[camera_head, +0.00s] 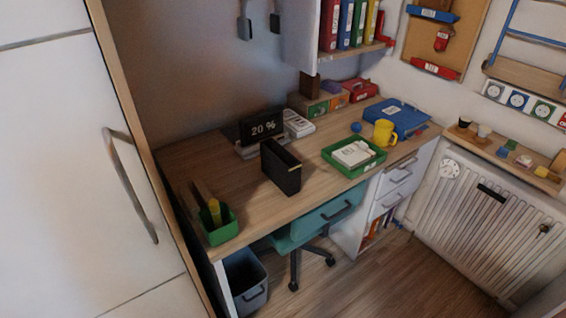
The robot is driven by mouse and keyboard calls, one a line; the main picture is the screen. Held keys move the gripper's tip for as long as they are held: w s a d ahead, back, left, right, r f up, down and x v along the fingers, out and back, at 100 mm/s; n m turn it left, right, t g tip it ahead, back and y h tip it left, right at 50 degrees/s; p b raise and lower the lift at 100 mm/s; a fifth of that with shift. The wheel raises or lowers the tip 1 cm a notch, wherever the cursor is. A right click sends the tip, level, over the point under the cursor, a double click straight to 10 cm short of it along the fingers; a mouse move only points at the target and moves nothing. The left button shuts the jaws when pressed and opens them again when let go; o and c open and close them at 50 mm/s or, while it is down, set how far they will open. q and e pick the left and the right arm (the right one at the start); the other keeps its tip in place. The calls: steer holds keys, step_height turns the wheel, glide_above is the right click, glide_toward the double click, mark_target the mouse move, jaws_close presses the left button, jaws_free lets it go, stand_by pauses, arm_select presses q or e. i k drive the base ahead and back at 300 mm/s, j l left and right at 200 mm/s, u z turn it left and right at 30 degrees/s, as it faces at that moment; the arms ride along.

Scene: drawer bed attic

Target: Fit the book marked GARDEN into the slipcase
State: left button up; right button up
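A black upright box-like case (280,168) stands on the desk, left of the green tray; it looks like the slipcase. Its open side cannot be made out clearly. Several upright books stand on the wall shelf above the desk: a red one (329,25), a blue one (346,24), a green one (359,23) and a yellow one (371,22). Their spine labels are too small to read, so I cannot tell which is marked GARDEN. Neither of my grippers shows in this view.
The wooden desk (230,183) also holds a green tray (341,166) with a white item, a yellow mug (384,132), a blue box (397,116), a "20 %" display (262,127) and a green pen holder (220,231). A teal chair (300,232) stands at its front.

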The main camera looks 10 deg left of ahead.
mark_target(283, 169)
steer(key=i+l, duration=0.8)
